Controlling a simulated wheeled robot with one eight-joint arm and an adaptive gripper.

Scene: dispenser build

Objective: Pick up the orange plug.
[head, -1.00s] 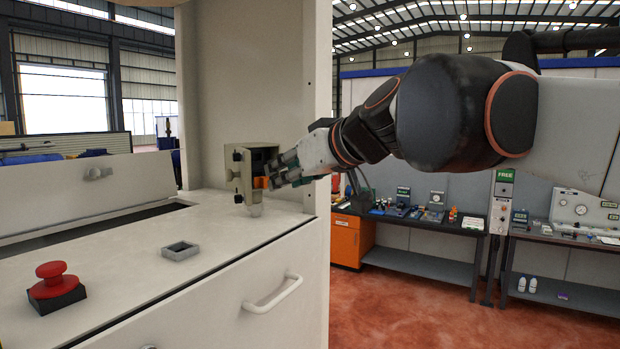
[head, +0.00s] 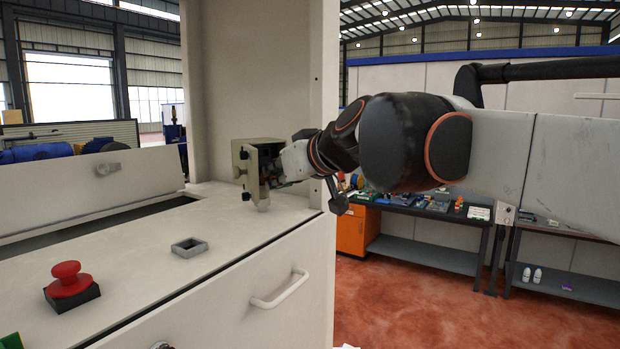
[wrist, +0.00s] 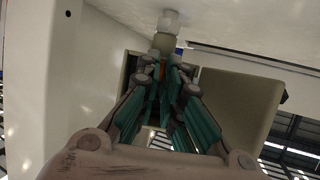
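The orange plug shows as a small orange sliver (wrist: 162,70) between the fingertips in the wrist view. It is at the open pale box (head: 241,160) on the white cabinet's back wall; in the head view my gripper hides it. My gripper (head: 276,171) reaches into the box from the right. In the wrist view its teal fingers (wrist: 163,72) lie on both sides of the plug and come close together at the tips. I cannot tell whether they touch or grip it.
The box's open door (head: 255,178) stands next to my gripper. A grey square socket (head: 189,246) and a red push button (head: 67,278) sit on the white counter (head: 140,255). A drawer handle (head: 279,290) is on the front. A workbench (head: 425,212) stands behind at the right.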

